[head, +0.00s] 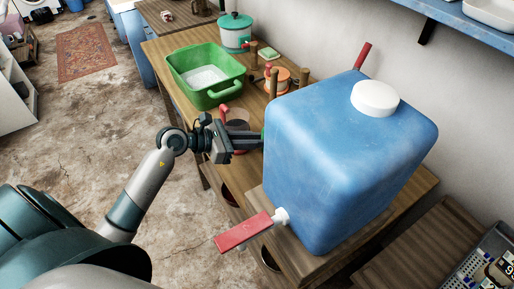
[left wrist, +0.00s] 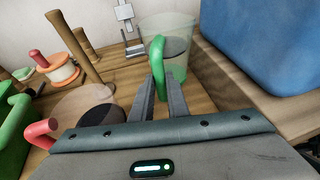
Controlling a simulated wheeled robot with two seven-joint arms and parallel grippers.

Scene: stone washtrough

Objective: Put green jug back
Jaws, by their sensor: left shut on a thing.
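The green jug (left wrist: 179,55) shows in the left wrist view as a clear, pale green vessel with a solid green handle. It is upright beside the blue container. My left gripper (left wrist: 160,88) is shut on the jug's handle, with one finger on each side of it. In the head view my left gripper (head: 258,141) reaches in from the left over the wooden bench, and its tips end by the blue container. That container hides nearly all of the jug there. I cannot tell whether the jug's base touches the bench. My right gripper is not in view.
The big blue container (head: 340,150) with a white cap and red tap lever (head: 243,231) stands close to the jug. The bench (head: 175,50) also holds a green basin (head: 205,75), a lidded pot (head: 235,32) and wooden pegs (head: 273,84). A blue shelf (head: 465,20) overhangs at upper right.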

